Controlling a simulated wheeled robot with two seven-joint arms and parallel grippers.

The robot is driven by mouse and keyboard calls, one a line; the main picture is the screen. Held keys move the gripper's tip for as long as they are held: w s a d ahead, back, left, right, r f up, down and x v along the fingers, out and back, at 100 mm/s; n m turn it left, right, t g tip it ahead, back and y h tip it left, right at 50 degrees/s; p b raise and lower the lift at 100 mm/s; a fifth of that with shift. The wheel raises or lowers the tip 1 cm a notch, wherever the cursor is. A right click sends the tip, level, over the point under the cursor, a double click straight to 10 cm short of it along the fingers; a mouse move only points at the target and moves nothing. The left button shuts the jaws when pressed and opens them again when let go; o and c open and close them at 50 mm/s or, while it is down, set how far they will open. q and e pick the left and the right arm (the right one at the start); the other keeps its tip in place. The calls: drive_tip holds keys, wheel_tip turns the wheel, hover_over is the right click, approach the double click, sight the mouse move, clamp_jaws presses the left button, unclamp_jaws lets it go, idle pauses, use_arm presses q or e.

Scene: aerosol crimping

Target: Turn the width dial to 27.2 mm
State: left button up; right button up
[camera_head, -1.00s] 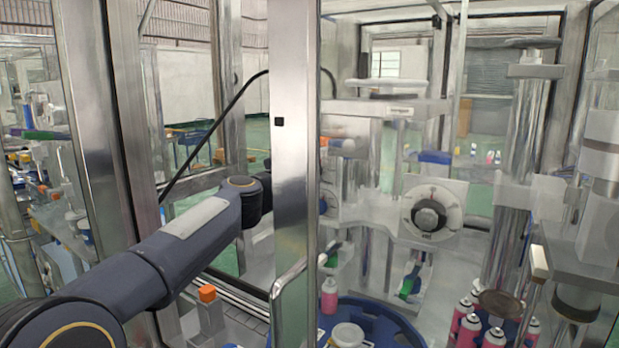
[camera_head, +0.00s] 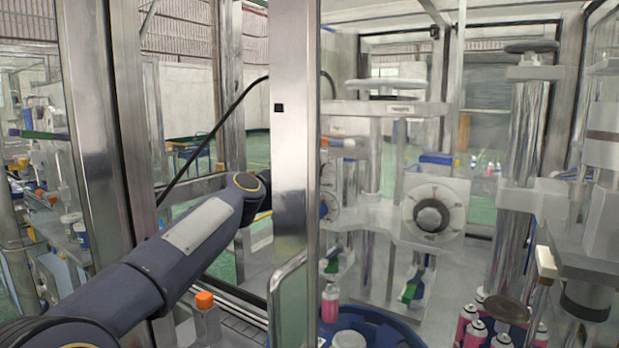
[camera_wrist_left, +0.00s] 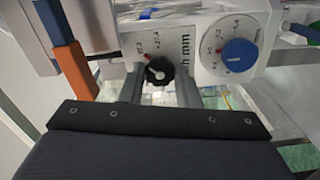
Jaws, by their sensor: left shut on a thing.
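The black width dial (camera_wrist_left: 158,70) shows in the left wrist view, on a white plate with printed numbers and "mm" lettering. Numbers such as 27.2 and 27.4 are beside it, and a red mark is at its upper left. The exact setting is too small to read. My left gripper (camera_wrist_left: 160,84) is shut on this dial, one finger at each side. In the head view the metal post hides this gripper and the black dial. My right gripper is in neither view.
A blue dial (camera_wrist_left: 239,55) on its own scale sits close to the right. In the head view, a steel post (camera_head: 293,150) stands before my left arm. A larger dial (camera_head: 431,216), a blue carousel (camera_head: 385,325) and pink cans (camera_head: 467,322) are to the right.

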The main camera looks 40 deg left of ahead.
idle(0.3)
use_arm(q)
drive_tip(key=o, duration=1)
drive_tip(key=s, duration=0.2)
drive_tip(key=s+b, duration=0.1)
drive_tip(key=s, duration=0.2)
drive_tip(key=s+d, duration=0.1)
drive_tip(key=s, duration=0.1)
drive_tip(key=shift+s+b, duration=0.35)
drive_tip(key=shift+a, duration=0.1)
